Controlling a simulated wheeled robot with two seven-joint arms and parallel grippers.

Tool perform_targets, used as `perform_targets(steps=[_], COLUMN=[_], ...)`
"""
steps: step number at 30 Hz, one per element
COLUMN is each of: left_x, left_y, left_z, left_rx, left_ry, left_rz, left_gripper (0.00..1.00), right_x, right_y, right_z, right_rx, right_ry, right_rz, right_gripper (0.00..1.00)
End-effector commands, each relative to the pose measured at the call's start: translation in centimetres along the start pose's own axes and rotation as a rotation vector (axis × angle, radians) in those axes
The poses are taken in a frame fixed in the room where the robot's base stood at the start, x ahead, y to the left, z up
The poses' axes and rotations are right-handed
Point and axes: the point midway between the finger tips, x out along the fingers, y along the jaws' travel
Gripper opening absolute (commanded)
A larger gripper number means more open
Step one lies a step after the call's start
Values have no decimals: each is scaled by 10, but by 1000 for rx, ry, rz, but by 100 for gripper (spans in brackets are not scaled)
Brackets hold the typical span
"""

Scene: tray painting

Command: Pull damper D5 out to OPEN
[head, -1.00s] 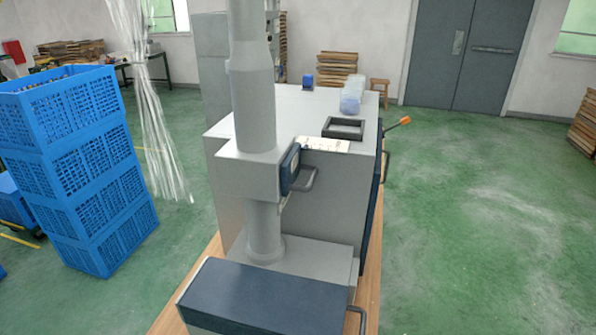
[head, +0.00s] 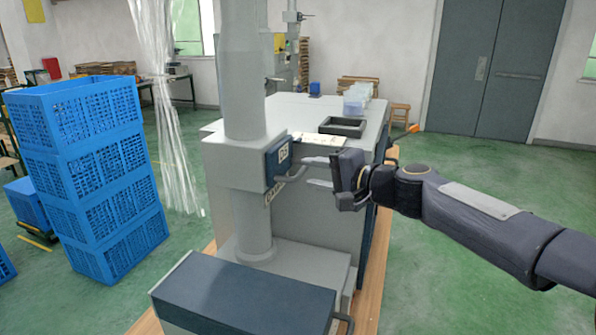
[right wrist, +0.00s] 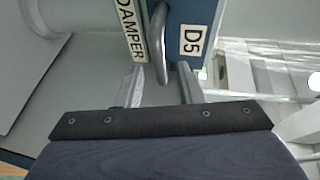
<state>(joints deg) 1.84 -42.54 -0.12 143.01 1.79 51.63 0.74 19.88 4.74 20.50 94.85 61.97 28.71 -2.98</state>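Damper D5 (head: 279,160) is a dark blue plate with a white D5 label on the side of the grey box around the vertical duct. A grey bar handle (head: 294,176) sticks out of it to the right. My right gripper (head: 313,182) is level with the handle, fingers pointing left at it. In the right wrist view the two fingers (right wrist: 160,80) are apart. The handle (right wrist: 160,45) runs down into the gap between them, with no clear contact. The D5 label (right wrist: 191,40) and a DAMPER label (right wrist: 130,28) show behind. My left gripper is not in view.
A large grey cabinet (head: 225,190) stands behind the duct, with a black open frame (head: 343,126) on top. A blue-topped box (head: 240,290) is in front. Blue crates (head: 100,190) are stacked at left. The green floor at right is clear.

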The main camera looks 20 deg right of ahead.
Motion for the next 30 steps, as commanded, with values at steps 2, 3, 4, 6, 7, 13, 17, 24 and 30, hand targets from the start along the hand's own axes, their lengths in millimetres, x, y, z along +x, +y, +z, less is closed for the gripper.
perform_targets(steps=[2, 3, 4, 6, 7, 13, 17, 24, 30], left_x=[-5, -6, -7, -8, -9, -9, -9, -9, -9], left_y=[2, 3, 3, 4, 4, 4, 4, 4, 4], left_z=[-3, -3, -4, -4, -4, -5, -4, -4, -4], left_rx=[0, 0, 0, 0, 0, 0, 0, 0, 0], left_ry=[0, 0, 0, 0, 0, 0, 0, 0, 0], left_rz=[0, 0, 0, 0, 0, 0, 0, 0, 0], left_gripper=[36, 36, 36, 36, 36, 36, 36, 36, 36], right_x=[14, 20, 24, 31, 33, 40, 40, 40, 40], right_y=[-2, -2, -2, -1, -1, 0, 0, 0, 0], right_z=[1, 1, 1, 1, 1, 1, 1, 1, 1], right_rx=[2, 1, 0, 1, 0, -3, -3, -3, -3], right_ry=[-5, -4, -4, -3, -3, 0, 0, -1, -1], right_rz=[0, 1, 0, 1, 1, 0, 0, 1, 1], right_gripper=[34, 34, 34, 34, 34, 34, 34, 8, 0])
